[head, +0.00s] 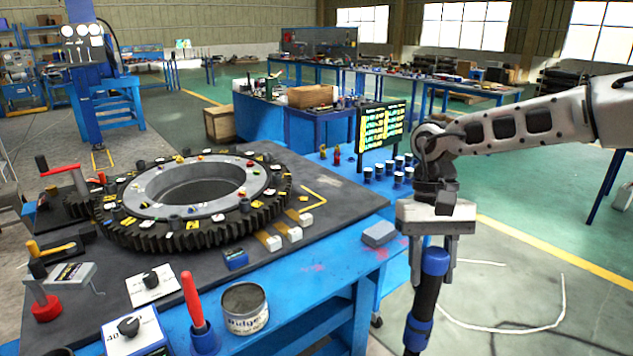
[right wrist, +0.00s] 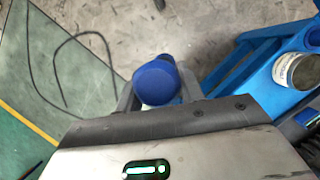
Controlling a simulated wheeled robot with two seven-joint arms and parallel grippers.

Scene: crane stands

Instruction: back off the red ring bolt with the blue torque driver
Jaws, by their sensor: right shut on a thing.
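The blue torque driver (head: 426,298) has a blue cap, a dark shaft and a blue band lower down. My right gripper (head: 433,264) is shut on it near the cap and holds it nearly upright, off the right side of the bench. In the right wrist view the driver's blue cap (right wrist: 156,82) shows between the fingers. The large toothed ring (head: 160,237) lies on the bench with small coloured bolts and yellow tags around its top. Some bolts look red, but they are too small to tell which is the red ring bolt. My left gripper is out of view.
The blue bench (head: 310,300) carries a dark mat (head: 335,195), a tin (head: 245,308), a red-handled tool (head: 193,300), dial boxes and a grey block (head: 379,233). Dark cups (head: 388,170) and a display board (head: 381,126) stand at its far right. The floor right of the bench is open.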

